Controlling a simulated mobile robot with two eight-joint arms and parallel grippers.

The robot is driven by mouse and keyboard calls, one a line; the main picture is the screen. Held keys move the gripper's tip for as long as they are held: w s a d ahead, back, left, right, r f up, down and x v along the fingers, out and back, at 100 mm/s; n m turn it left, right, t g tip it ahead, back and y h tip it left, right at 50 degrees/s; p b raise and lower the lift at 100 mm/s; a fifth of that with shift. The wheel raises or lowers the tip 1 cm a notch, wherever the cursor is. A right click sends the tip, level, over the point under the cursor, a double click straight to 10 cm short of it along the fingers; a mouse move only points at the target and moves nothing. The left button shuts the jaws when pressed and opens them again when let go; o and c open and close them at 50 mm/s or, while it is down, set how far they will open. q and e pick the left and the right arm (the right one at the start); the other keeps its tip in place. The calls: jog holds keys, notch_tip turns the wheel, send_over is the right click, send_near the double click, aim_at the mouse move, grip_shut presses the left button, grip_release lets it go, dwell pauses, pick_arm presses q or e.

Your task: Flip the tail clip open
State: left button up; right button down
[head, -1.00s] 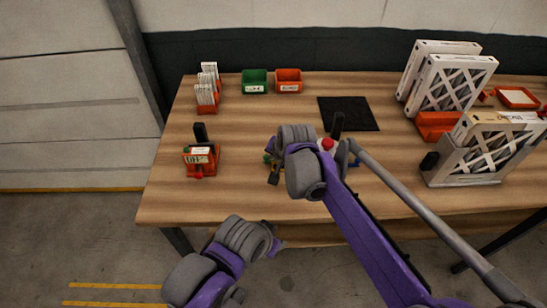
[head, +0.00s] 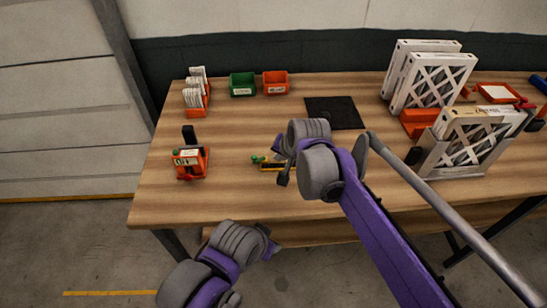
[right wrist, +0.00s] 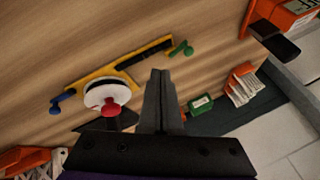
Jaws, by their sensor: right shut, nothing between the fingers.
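A yellow bar-shaped tool (right wrist: 120,66) lies on the table, with a black strip along it, a green knob (right wrist: 188,48) at one end and a blue knob (right wrist: 56,104) at the other. A white disc (right wrist: 112,92) with a red knob (right wrist: 110,107) sits beside the bar. I cannot tell which part is the tail clip. In the head view the green knob (head: 256,159) and part of the yellow bar (head: 272,167) show; my right arm hides the rest. My right gripper (right wrist: 160,76) is shut and empty, pointing at the table near the bar.
An orange device (head: 190,163) with a black post stands at the table's left. Green (head: 242,84) and orange (head: 275,83) bins and a rack of white cards (head: 196,92) are behind. A black mat (head: 334,113) lies at the back; white framed filters (head: 435,80) stand right.

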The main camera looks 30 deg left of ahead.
jog(key=v, duration=0.5)
jog(key=shift+a, duration=0.25)
